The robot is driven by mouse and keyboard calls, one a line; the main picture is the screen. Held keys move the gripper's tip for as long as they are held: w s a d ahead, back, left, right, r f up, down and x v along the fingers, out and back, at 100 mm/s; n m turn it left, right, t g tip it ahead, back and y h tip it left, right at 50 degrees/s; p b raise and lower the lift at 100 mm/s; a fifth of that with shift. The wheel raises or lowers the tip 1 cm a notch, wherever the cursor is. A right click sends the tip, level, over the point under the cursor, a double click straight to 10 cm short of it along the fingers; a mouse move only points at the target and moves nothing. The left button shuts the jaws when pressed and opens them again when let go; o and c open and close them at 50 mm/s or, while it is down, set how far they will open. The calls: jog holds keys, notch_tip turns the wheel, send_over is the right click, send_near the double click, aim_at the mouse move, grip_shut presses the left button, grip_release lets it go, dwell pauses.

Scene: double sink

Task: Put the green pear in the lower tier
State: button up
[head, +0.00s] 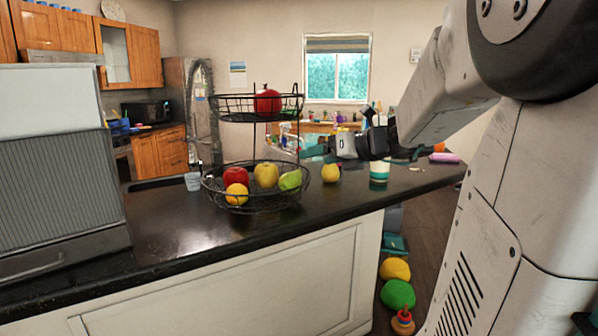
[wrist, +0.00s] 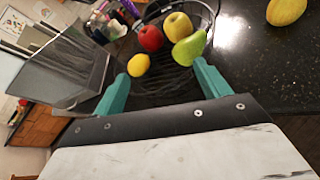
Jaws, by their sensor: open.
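The green pear (head: 290,180) lies at the right side of the lower tier (head: 258,208) of a black wire stand. In the wrist view the pear (wrist: 190,47) sits among other fruit, just beyond the fingertips. My gripper (head: 312,153) is to the right of the stand, above the lower tier's height, with its teal fingers apart. In the wrist view the open gripper (wrist: 163,84) has nothing between its fingers. A red apple (head: 236,177), a yellow apple (head: 266,174) and an orange-yellow fruit (head: 237,194) share the lower tier.
The upper tier (head: 235,105) holds a red fruit (head: 268,102). A yellow fruit (head: 330,173) lies on the dark counter (head: 190,235) right of the stand. A cup (head: 379,168) stands farther right. A grey ribbed appliance (head: 55,180) is at the left. The counter's front is clear.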

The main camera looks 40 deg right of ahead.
jog(key=s+a+f+n+g+y, duration=0.1)
jog(key=s+a+f+n+g, duration=0.15)
jog(key=a+n, duration=0.4)
jog(key=s+a+f+n+g+y, duration=0.1)
jog(key=s+a+f+n+g, duration=0.15)
jog(key=a+n, duration=0.4)
jog(key=s+a+f+n+g+y, duration=0.1)
jog(key=s+a+f+n+g, duration=0.15)
jog(key=s+a+n, duration=0.4)
jog(key=s+a+f+n+g+h, duration=0.1)
jog(key=s+f+n+g+h, duration=0.1)
jog(key=s+n, duration=0.3)
jog(key=s+a+f+n+g+h, duration=0.1)
jog(key=s+f+n+g+h, duration=0.2)
jog(key=n, duration=1)
jog(key=s+f+h, duration=0.1)
jog(key=s, duration=0.2)
jog(key=shift+s+a, duration=0.25)
jog(key=shift+a, duration=0.05)
jog(key=shift+d, duration=0.1)
